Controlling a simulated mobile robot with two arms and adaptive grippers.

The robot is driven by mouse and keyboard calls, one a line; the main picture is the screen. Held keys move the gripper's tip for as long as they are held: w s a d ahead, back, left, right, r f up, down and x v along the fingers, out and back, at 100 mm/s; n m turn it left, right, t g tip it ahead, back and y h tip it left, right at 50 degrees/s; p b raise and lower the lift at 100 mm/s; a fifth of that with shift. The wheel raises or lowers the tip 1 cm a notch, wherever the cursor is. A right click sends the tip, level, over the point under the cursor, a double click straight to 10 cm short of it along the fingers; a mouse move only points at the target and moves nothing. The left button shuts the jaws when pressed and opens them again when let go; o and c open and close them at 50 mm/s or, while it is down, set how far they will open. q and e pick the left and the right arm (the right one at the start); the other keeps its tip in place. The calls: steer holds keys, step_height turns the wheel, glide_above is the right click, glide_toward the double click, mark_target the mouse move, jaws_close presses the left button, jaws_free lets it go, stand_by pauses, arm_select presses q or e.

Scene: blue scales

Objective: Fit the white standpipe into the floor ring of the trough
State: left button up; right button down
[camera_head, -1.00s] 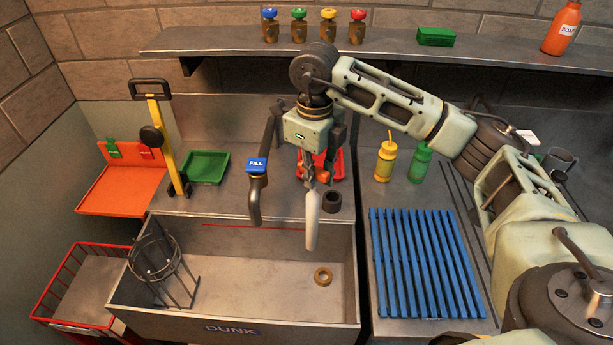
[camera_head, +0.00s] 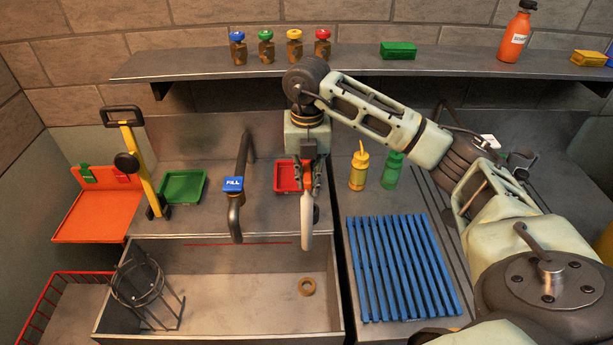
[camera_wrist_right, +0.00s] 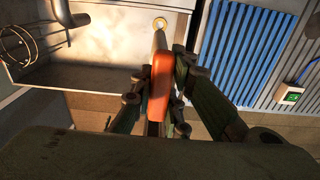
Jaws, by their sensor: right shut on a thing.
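The white standpipe (camera_head: 307,222), with an orange top, hangs upright from my right gripper (camera_head: 306,180). The gripper is shut on the orange top (camera_wrist_right: 160,88), which shows between the fingers in the right wrist view. The brass floor ring (camera_head: 307,287) lies on the floor of the grey trough (camera_head: 318,328). In the head view the pipe's lower end appears just above the ring, apart from it. My left gripper is not in view.
A FILL spout (camera_head: 236,205) hangs over the trough's back edge, left of the pipe. A wire cage (camera_head: 140,285) stands in the trough's left end. A blue slatted rack (camera_head: 402,268) lies to the right. The trough's middle floor is clear.

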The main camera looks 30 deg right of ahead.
mark_target(307, 218)
steer(key=shift+f+b, duration=8)
steer(key=shift+f, duration=2.95)
steer(key=shift+f+b, duration=0.3)
steer(key=shift+f, duration=0.05)
steer(key=shift+f+b, duration=0.3)
steer(key=shift+f, duration=0.1)
steer(key=shift+f+b, duration=1.15)
steer(key=shift+f, duration=0.55)
steer(key=c, duration=1.6)
jaws_free()
steer(key=shift+c, duration=0.2)
step_height(307, 218, up, 12)
